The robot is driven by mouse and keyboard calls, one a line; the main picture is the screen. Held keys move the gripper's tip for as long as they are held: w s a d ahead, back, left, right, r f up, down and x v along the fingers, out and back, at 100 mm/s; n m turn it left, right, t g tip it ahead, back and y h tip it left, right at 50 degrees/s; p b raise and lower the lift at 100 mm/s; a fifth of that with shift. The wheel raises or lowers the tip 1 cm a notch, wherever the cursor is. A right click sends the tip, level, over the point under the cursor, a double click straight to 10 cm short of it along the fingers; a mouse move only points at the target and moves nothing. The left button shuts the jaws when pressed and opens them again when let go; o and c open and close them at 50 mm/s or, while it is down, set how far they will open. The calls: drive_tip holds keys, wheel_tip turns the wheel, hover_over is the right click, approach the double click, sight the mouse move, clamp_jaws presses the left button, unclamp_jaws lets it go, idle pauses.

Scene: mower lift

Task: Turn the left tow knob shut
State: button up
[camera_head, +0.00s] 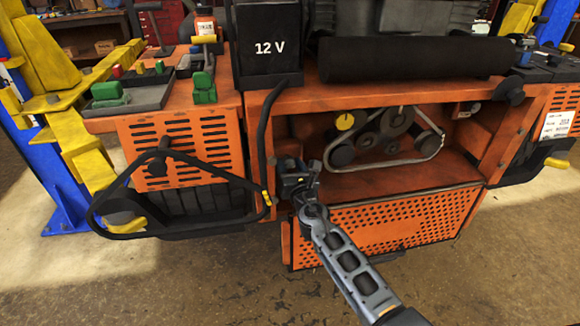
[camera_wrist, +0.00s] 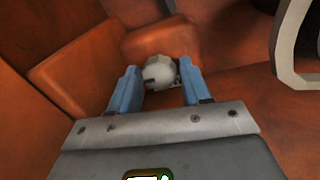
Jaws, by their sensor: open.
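A pale grey, rounded knob (camera_wrist: 158,70) shows in the wrist view against the orange metal of the mower's open bay. My gripper (camera_wrist: 157,82) is open, with one blue finger on each side of the knob. The knob sits between the fingertips; I cannot tell whether either finger touches it. In the head view my gripper (camera_head: 298,180) is at the left side of the mower's open front bay, and the knob is hidden there behind my gripper and the bay's frame.
A belt loop (camera_head: 432,146) with dark pulleys lies to the right inside the bay. A perforated orange panel (camera_head: 400,228) hangs open below. A black hose (camera_head: 264,125) runs down left of the bay, beneath a 12 V battery (camera_head: 268,60). A black-framed loop (camera_head: 180,155) stands farther left.

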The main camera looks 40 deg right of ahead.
drive_tip(key=shift+c, duration=0.5)
drive_tip(key=c, duration=0.7)
drive_tip(key=shift+o, duration=0.2)
drive_tip(key=m+b, duration=0.3)
drive_tip(key=shift+a+f+m, duration=0.1)
drive_tip(key=shift+f+m, duration=0.1)
drive_tip(key=shift+m, duration=0.1)
drive_tip(key=m+b, duration=0.4)
drive_tip(key=m, duration=0.1)
drive_tip(key=shift+w+m+h, duration=0.1)
drive_tip(key=shift+m+h, duration=0.2)
drive_tip(key=m+b, duration=0.3)
drive_tip(key=m, duration=0.1)
drive_tip(key=shift+m, duration=0.4)
drive_tip(key=shift+r+m+h+b, duration=0.2)
drive_tip(key=shift+m+h+b, duration=0.3)
drive_tip(key=shift+m+b, duration=1.65)
drive_tip(key=shift+m, duration=0.35)
